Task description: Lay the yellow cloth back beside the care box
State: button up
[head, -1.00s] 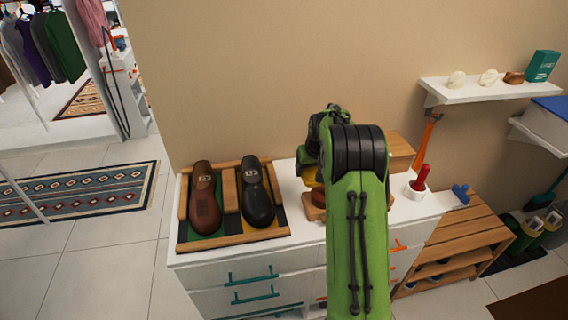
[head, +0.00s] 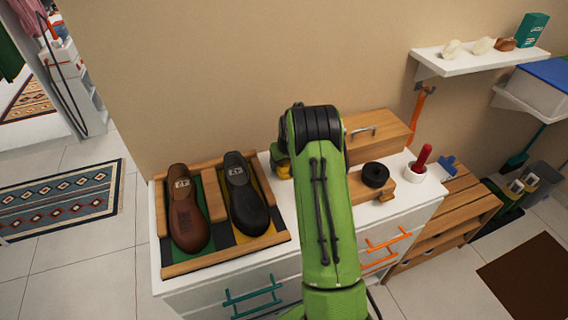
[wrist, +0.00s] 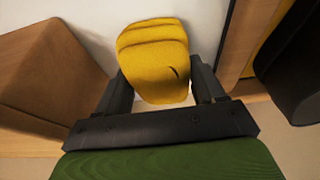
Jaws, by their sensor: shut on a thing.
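The yellow cloth (wrist: 153,50) sits between the two fingers of my gripper (wrist: 160,82) in the wrist view, folded or bunched, with the white dresser top behind it. My gripper is shut on it. In the head view only a bit of the yellow cloth (head: 282,170) shows left of my green arm, and the arm hides most of the gripper. The care box appears to be the wooden box with a metal handle (head: 376,142), at the back of the dresser, right of my arm. A wooden block-like side, likely this box (wrist: 48,85), is left in the wrist view.
A shoe tray (head: 222,250) with a brown shoe (head: 186,215) and a black shoe (head: 245,195) stands left of my arm.

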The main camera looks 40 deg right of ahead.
jog(key=shift+f, duration=0.2)
jog(key=shift+f, duration=0.2)
jog(key=o, duration=1)
jog(key=shift+r, duration=0.1)
